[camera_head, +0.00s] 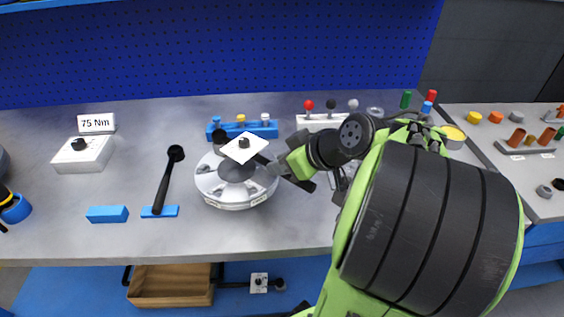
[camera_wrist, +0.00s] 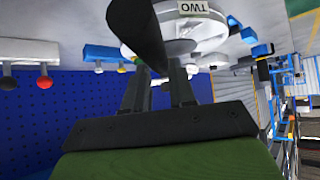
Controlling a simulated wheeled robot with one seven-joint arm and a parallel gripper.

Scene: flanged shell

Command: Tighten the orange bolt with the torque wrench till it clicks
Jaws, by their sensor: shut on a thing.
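My gripper (camera_head: 277,168) is shut on a dark bar-shaped tool (camera_wrist: 138,35), over the right side of the round white flanged shell (camera_head: 228,196). The shell also shows in the wrist view (camera_wrist: 205,38), with a "TWO" label on its side. A white square plate (camera_head: 236,151) with a black knob shows above the shell in the head view; I cannot tell what it is attached to. I cannot tell which tool is the torque wrench. I cannot pick out an orange bolt on the shell.
A "75 Nm" sign (camera_head: 96,123) stands behind a white box (camera_head: 84,156) with a black knob. A blue block (camera_head: 107,214) lies near the front. A blue rack (camera_head: 243,131) stands behind the shell. Orange parts (camera_head: 474,118) sit on the right table.

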